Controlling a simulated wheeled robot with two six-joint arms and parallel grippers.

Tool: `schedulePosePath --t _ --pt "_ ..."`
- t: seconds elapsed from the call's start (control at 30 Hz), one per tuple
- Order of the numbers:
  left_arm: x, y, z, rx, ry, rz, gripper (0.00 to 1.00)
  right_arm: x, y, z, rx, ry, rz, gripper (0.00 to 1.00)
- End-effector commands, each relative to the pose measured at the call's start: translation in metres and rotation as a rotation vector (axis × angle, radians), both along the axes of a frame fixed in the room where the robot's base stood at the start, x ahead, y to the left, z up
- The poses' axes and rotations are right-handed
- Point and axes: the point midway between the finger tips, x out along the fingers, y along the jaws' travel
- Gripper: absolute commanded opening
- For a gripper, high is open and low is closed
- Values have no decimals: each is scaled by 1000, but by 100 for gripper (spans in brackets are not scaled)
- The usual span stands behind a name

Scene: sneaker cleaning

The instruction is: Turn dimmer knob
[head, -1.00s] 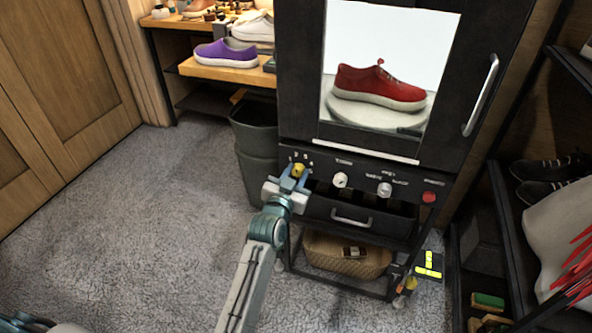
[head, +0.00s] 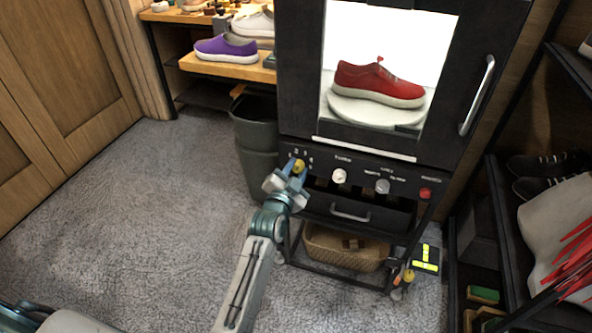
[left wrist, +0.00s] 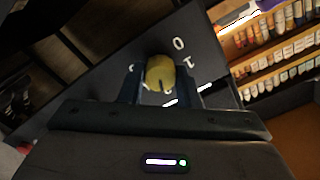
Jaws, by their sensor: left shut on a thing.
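A yellow knob (head: 299,167) sits at the left end of the black cabinet's control panel, with small white digits around it. In the left wrist view the knob (left wrist: 160,73) has a dark pointer mark at its lower edge, and a 0 and a 1 are readable on the panel. My left gripper (head: 294,170) is shut on this knob, one blue finger on each side. The panel also has a white knob (head: 339,176), a grey knob (head: 382,186) and a red button (head: 425,193). My right gripper is out of view.
A red sneaker (head: 378,82) stands on a white turntable (head: 350,108) behind the cabinet's lit window. A drawer with a handle (head: 350,212) lies below the panel. A grey bin (head: 255,147) stands left of the cabinet. The carpet at left is clear.

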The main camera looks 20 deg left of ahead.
Motion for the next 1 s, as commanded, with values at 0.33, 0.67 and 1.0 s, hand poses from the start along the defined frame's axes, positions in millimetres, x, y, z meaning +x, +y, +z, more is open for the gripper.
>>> schedulePosePath --t 0.33,0.67,1.0 --pt "0 0 0 0 -1 0 36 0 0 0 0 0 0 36" --pt "0 0 0 0 0 0 52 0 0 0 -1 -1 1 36" --pt "-40 1 -2 -1 2 0 52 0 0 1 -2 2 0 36"
